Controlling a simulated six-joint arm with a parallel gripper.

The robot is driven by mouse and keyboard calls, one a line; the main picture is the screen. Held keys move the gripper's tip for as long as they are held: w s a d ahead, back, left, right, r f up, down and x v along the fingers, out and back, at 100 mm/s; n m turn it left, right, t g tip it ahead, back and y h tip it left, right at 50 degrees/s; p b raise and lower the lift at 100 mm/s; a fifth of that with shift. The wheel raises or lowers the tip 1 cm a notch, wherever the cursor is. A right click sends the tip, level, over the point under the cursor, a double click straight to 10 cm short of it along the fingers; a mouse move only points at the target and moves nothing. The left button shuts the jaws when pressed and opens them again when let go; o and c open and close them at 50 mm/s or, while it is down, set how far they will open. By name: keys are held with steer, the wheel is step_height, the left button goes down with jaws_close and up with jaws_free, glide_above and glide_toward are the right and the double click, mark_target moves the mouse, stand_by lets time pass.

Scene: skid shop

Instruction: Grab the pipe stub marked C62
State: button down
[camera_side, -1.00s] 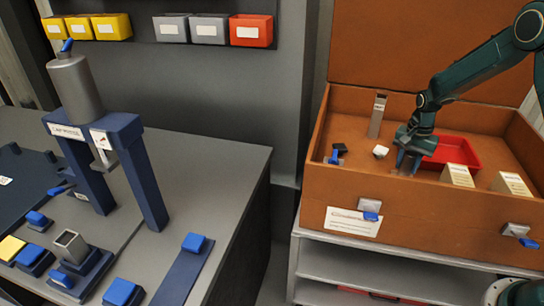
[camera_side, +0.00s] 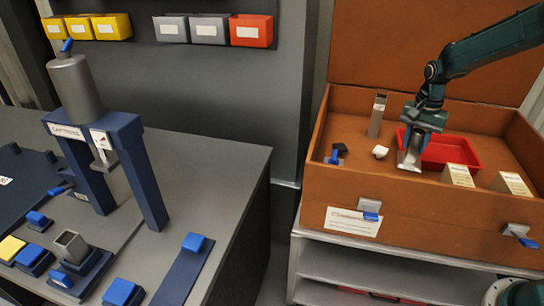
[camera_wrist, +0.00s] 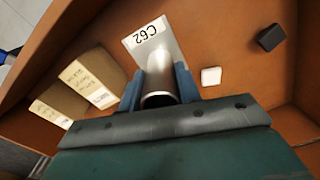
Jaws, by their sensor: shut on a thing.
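The pipe stub marked C62 (camera_wrist: 160,76) is a grey metal tube with a white label plate, its letters upside down in the wrist view. It also shows in the side view (camera_side: 409,159), held roughly upright below my gripper (camera_side: 416,140) in the orange-brown case. In the wrist view the blue fingers of my gripper (camera_wrist: 158,86) sit on either side of the tube, shut on it. I cannot tell exactly how far its lower end is above the case floor.
A red tray (camera_side: 468,151) lies just right of the stub. Cream boxes (camera_side: 457,175) stand in front of it. Another grey stub (camera_side: 377,116) stands behind left. A white block (camera_side: 380,152) and a black block (camera_side: 338,148) lie left. Case walls (camera_side: 420,215) surround this area.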

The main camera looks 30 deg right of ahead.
step_height(320, 180, up, 13)
steer(key=shift+f, duration=0.2)
steer(key=shift+d, duration=0.1)
stand_by(0.6)
